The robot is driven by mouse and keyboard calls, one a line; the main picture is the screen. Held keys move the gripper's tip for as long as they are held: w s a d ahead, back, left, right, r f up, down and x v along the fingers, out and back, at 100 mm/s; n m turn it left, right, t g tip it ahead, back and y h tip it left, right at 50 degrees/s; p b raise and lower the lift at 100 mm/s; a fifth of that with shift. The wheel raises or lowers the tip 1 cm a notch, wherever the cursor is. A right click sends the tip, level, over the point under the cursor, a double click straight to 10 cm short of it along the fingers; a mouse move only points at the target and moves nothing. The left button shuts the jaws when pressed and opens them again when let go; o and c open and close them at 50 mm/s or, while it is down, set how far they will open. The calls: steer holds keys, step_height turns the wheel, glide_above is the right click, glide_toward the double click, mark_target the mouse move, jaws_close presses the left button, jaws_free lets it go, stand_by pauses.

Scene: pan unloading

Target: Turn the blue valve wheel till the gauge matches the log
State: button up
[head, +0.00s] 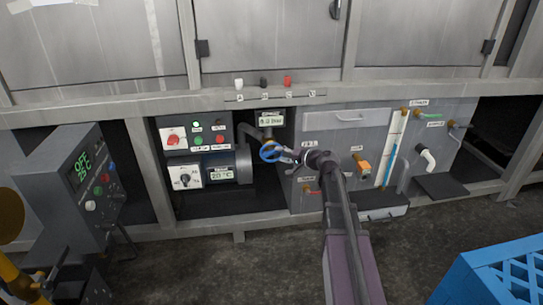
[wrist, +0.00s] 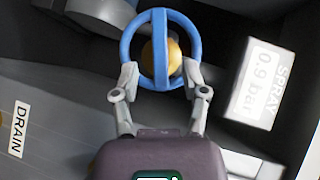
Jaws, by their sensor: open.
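The blue valve wheel (head: 263,153) stands on a pipe in the open bay under the counter. In the wrist view the wheel (wrist: 159,40) faces me, with one spoke upright and a yellow-brass hub behind it. My gripper (wrist: 160,80) is open, its two fingers on either side of the wheel's lower rim; I cannot tell whether they touch it. In the head view my gripper (head: 290,156) reaches the wheel from the right. The gauge (wrist: 265,85) reads SPRAY 0.9 bar; it also shows above the wheel in the head view (head: 271,121). I see no readable log.
A control panel (head: 192,137) with buttons and a dial is left of the wheel. A grey panel with a DRAIN label (wrist: 17,130), taps and pipes is to the right. A grey console (head: 75,180) stands at left, a blue crate (head: 490,275) at lower right.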

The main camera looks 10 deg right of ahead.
mark_target(274, 153)
steer(key=shift+b+x, duration=0.45)
steer(key=shift+x, duration=2.05)
steer(key=shift+c, duration=0.2)
jaws_close()
